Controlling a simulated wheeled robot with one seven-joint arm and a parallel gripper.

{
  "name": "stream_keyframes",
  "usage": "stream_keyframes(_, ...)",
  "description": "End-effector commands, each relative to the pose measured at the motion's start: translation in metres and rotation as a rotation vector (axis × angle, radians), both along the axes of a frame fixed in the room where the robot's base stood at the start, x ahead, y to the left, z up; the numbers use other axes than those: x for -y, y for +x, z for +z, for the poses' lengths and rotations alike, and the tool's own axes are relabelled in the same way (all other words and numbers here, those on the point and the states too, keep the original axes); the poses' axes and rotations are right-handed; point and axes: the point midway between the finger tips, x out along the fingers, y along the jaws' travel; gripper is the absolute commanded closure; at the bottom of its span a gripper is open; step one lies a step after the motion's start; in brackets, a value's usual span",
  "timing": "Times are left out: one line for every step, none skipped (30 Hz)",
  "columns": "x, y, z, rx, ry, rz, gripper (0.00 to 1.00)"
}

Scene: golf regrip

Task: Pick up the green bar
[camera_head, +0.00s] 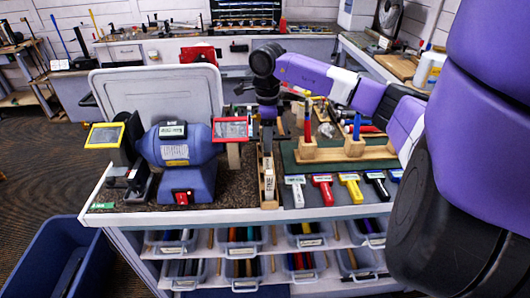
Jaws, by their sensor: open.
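A small green bar (102,206) lies flat at the front left corner of the bench top (235,213), close to the edge. My gripper (267,135) hangs below my black wrist, pointing down, near the middle of the bench. It is open, and I see nothing held in it. Its fingers are small and dark here, so their detail is hard to see. It is well to the right of the green bar and apart from it.
A blue bench grinder (178,147) with yellow and red shields stands between the bar and my gripper. Behind it is a grey upright panel (155,92). Several brushes (321,188) and a wooden tool block (320,150) are at right. A blue bin (62,262) stands below left.

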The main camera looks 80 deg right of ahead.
Motion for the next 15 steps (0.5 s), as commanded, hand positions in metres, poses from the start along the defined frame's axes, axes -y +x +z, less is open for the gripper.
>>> stream_keyframes(-0.001, 0.001, -0.003, 0.0, 0.003, 0.0, 0.51)
stream_keyframes(-0.002, 0.002, -0.007, 0.002, 0.005, 0.0, 0.51)
stream_keyframes(-0.002, 0.003, -0.012, 0.002, 0.004, -0.001, 0.51)
stream_keyframes(-0.003, 0.004, -0.017, 0.002, 0.005, 0.0, 0.51)
stream_keyframes(-0.004, 0.004, -0.021, 0.002, 0.005, 0.0, 0.51)
stream_keyframes(-0.003, 0.004, -0.027, 0.001, 0.004, -0.001, 0.51)
stream_keyframes(-0.003, 0.004, -0.032, 0.002, 0.005, -0.001, 0.51)
stream_keyframes(-0.003, 0.004, -0.035, 0.001, 0.003, -0.001, 0.51)
stream_keyframes(-0.002, 0.004, -0.039, 0.002, 0.002, -0.001, 0.51)
stream_keyframes(-0.002, 0.004, -0.041, 0.003, 0.002, 0.0, 0.51)
stream_keyframes(-0.003, 0.004, -0.043, 0.003, 0.002, 0.0, 0.51)
stream_keyframes(-0.002, 0.004, -0.044, 0.003, 0.002, 0.0, 0.51)
stream_keyframes(-0.002, 0.004, -0.045, 0.002, 0.001, 0.0, 0.51)
stream_keyframes(-0.002, 0.004, -0.045, 0.002, 0.001, 0.0, 0.51)
stream_keyframes(-0.002, 0.004, -0.045, 0.002, 0.001, 0.0, 0.51)
